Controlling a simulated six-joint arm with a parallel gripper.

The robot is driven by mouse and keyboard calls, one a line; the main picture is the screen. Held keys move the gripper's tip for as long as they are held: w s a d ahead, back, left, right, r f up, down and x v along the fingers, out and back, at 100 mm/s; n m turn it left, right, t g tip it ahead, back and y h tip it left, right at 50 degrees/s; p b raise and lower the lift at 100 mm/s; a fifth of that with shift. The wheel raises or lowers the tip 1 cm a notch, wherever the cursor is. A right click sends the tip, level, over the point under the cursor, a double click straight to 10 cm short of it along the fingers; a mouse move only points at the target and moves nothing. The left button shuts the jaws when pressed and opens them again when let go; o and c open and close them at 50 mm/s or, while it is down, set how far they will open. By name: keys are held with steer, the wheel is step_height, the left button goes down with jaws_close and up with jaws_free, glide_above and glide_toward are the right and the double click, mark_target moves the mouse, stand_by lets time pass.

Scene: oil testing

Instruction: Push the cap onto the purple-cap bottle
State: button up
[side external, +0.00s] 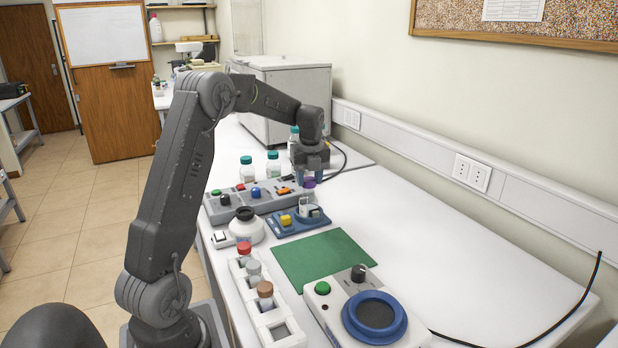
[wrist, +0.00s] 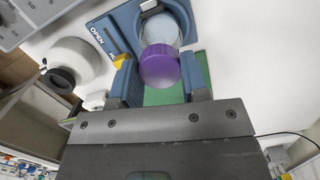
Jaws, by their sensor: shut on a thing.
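The purple cap (side external: 308,182) is between the fingers of my gripper (side external: 310,176), which is shut on it. In the wrist view the purple cap (wrist: 160,67) sits between the two blue fingers of my gripper (wrist: 160,80). The clear bottle (wrist: 167,29) stands in the blue clamp fixture (wrist: 110,22), directly below the cap. In the side view the bottle (side external: 305,203) is upright in the fixture (side external: 283,229). The cap is at the bottle's top; I cannot tell whether it is fully seated.
A grey button panel (side external: 235,212) lies behind the fixture, with teal-capped bottles (side external: 273,164) beyond. A green mat (side external: 322,257), a white rack (side external: 262,310) with capped vials and a blue-ringed device (side external: 374,318) are nearer the camera.

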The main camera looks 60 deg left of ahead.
steer(key=o, duration=1.4)
steer(key=shift+o, duration=0.2)
steer(key=shift+r, duration=0.1)
steer(key=shift+r, duration=3.4)
jaws_close()
